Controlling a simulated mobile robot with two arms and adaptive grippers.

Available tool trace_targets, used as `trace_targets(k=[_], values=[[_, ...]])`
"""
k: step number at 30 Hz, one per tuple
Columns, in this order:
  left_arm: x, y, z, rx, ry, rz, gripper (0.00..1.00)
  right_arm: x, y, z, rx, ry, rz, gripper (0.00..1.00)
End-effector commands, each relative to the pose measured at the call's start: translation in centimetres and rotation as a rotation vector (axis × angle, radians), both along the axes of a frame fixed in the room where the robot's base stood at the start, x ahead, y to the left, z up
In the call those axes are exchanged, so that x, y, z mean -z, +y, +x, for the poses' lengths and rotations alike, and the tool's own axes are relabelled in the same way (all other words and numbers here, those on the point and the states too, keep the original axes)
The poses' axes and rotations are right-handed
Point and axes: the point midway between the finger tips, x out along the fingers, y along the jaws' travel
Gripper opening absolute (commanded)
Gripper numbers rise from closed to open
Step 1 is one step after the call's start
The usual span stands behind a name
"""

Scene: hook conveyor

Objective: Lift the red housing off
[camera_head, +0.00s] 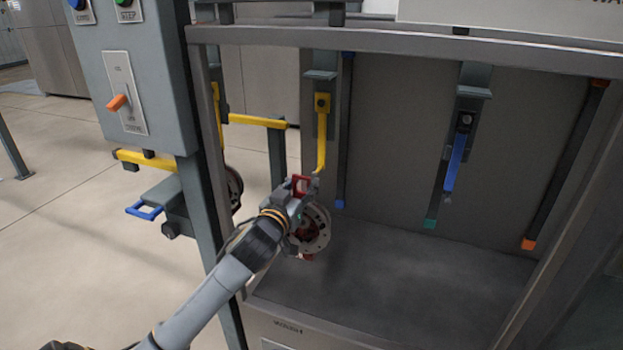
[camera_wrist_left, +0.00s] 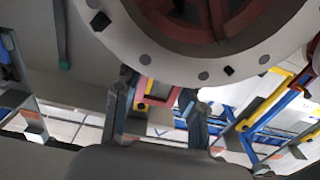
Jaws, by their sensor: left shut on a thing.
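The red housing (camera_head: 321,234) is a round part with a grey, bolt-holed flange and a red inside. It is just below the yellow hook (camera_head: 322,140), beside the left end of the bay. In the left wrist view the housing's flange and red ribs (camera_wrist_left: 185,22) fill the top. My left gripper (camera_head: 297,200) is at the housing's top, shut on its red lug (camera_head: 301,183). The two fingers (camera_wrist_left: 157,90) stand either side of that lug in the wrist view. The hook's lower end is close to the lug; I cannot tell whether they touch. My right gripper is out of view.
A dark bench surface (camera_head: 400,280) is clear to the right. A blue hook (camera_head: 456,162) hangs farther right. A grey frame post (camera_head: 212,190) and a control box (camera_head: 135,75) with an orange lever stand left of the housing. A yellow bar (camera_head: 258,121) runs behind.

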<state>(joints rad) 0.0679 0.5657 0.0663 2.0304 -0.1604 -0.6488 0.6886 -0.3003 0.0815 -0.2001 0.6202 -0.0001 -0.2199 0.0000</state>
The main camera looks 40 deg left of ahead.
Motion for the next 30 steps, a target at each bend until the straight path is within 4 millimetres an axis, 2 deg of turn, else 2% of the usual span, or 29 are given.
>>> trace_targets(k=[1,6,12,18,30], values=[[-0.3,-0.3,-1.1,0.003,-0.013,0.006,0.00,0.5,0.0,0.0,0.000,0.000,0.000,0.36],[-0.4,-1.0,-4.1,0.002,-0.013,0.004,0.00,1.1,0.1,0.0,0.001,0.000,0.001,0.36],[-0.5,-1.5,-6.0,0.001,-0.013,0.005,0.00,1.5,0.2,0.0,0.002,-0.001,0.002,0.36],[-0.3,-1.6,-6.6,0.001,-0.013,0.004,0.00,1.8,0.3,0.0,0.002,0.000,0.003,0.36],[0.9,-1.6,-6.6,0.001,-0.014,0.005,0.00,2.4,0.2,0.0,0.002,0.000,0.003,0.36]])
